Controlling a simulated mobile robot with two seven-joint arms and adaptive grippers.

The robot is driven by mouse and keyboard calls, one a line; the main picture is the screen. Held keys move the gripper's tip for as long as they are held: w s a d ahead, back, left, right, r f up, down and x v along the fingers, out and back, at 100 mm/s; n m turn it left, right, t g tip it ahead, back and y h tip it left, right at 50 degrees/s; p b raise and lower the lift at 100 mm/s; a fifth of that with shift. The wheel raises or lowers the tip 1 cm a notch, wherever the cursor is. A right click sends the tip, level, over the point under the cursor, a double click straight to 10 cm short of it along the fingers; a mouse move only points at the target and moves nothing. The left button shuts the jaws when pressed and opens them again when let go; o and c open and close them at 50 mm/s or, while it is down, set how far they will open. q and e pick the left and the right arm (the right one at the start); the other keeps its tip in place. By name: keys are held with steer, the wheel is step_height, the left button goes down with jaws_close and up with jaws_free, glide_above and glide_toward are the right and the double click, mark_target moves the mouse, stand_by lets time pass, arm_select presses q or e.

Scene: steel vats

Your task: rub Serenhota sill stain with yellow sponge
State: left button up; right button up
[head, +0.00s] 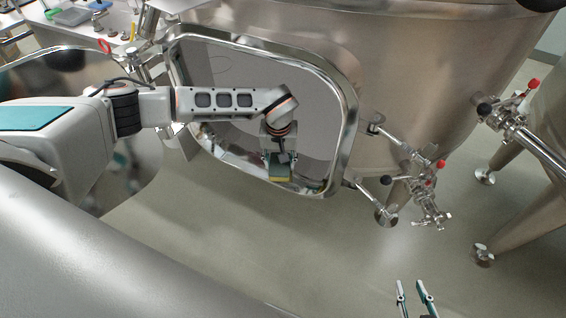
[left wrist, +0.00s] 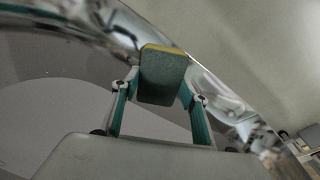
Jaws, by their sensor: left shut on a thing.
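My left gripper (head: 279,158) is shut on the yellow sponge (head: 280,178), which has a dark green layer and hangs downward. In the left wrist view the sponge (left wrist: 163,78) sits between the teal fingers, its yellow edge at the top. The sponge is at the lower rim, or sill (head: 310,189), of the vat's open oval hatch. I cannot tell whether it touches the steel. No stain can be made out; the sponge and gripper cover part of the sill. My right gripper (head: 410,286) is at the bottom edge, its two fingers apart and empty.
The steel vat (head: 430,60) fills the top. Valves with red and black knobs (head: 428,180) stick out right of the hatch. A round hatch door (head: 125,165) swings out at left. A bench (head: 75,25) with small items is top left. The floor (head: 300,245) below is clear.

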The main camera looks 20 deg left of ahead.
arm_select(q)
steer(key=shift+w+a+r, duration=0.1)
steer(key=shift+a+r, duration=0.05)
steer(key=shift+a, duration=1.05)
steer(key=shift+w+a+f+p, duration=0.15)
steer(key=shift+a+p, duration=0.15)
steer(key=shift+a, duration=1.6)
steer(key=shift+w+a+f+p, duration=0.1)
steer(key=shift+a+p, duration=0.2)
steer(key=shift+a, duration=1.55)
steer(key=shift+w+a+r, duration=0.1)
steer(key=shift+w+a, duration=0.1)
steer(key=shift+a, duration=1.5)
steer(key=shift+w, duration=0.1)
steer(key=shift+d, duration=0.1)
steer(key=shift+d+r+p, duration=0.15)
steer(key=shift+d+p, duration=0.7)
steer(key=shift+d, duration=1.7)
steer(key=shift+s+d+f+p, duration=0.1)
steer(key=shift+s+d+p, duration=0.1)
steer(key=shift+d, duration=0.4)
steer(key=shift+s+d+f+p, duration=0.1)
steer(key=shift+d+p, duration=0.05)
steer(key=shift+d, duration=0.4)
